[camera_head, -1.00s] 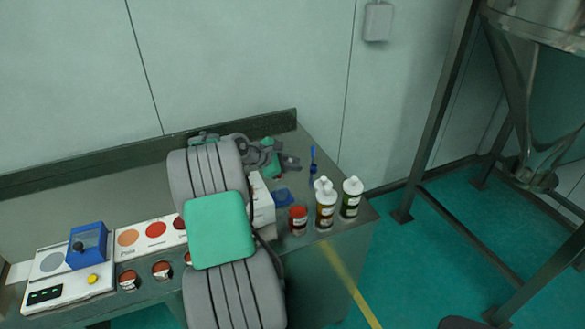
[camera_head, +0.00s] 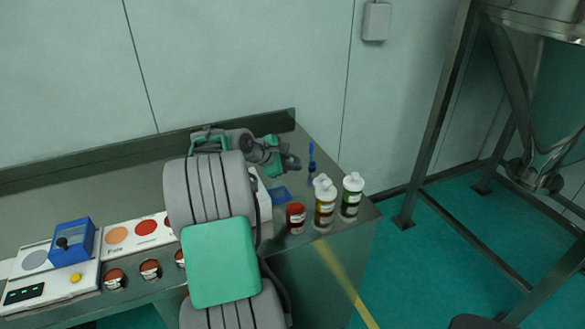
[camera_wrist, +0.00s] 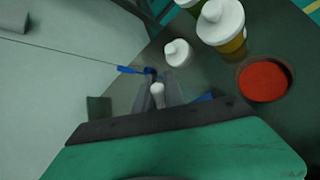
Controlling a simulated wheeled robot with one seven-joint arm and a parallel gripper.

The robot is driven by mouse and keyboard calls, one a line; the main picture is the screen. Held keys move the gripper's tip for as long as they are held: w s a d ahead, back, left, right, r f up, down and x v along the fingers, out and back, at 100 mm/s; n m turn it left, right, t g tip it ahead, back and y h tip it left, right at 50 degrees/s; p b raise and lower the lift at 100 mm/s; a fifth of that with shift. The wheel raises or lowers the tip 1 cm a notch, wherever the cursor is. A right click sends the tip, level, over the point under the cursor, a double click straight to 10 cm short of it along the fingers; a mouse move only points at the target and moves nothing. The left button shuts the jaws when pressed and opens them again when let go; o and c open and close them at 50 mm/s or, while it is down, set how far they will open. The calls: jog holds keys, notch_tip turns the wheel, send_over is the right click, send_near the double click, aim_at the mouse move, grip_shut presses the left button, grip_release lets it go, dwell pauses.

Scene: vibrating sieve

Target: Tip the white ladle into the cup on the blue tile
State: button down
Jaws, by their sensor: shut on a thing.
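My gripper (camera_head: 291,163) is over the right end of the bench, left of a blue upright stick. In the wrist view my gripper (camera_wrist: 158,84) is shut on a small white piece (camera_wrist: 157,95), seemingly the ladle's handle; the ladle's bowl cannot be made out. The blue tile (camera_head: 279,195) lies on the bench below and slightly left of the fingertips in the head view. A sliver of the blue tile (camera_wrist: 204,98) shows beside the right finger in the wrist view. The cup cannot be made out in either view.
A yellow-brown bottle (camera_head: 325,209), a green bottle (camera_head: 351,199) and a red jar (camera_head: 296,218) stand at the bench's right end. A small white-topped item (camera_wrist: 178,53) is close by the fingers. The blue stick (camera_head: 311,158) stands behind. A blue device (camera_head: 72,243) is far left.

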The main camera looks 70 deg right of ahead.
jog(key=shift+s+a+f+m+t+h+b, duration=0.25)
jog(key=shift+f+t+b, duration=0.35)
jog(key=shift+b, duration=2.45)
jog(key=shift+s+d+f+m+t+b, duration=0.15)
jog(key=shift+f+m+t+b, duration=0.45)
jog(key=shift+b, duration=2.5)
jog(key=shift+s+a+f+m+t+h+b, duration=0.15)
jog(key=shift+s+f+m+t+b, duration=0.35)
jog(key=shift+b, duration=2.55)
jog(key=f+m+t+b, duration=0.1)
jog(key=b, duration=0.6)
jog(key=shift+f+t+h, duration=0.3)
jog(key=shift+f+t, duration=0.1)
jog(key=shift+s+b, duration=0.1)
jog(key=shift+b, duration=0.35)
jog(key=shift+r, duration=0.1)
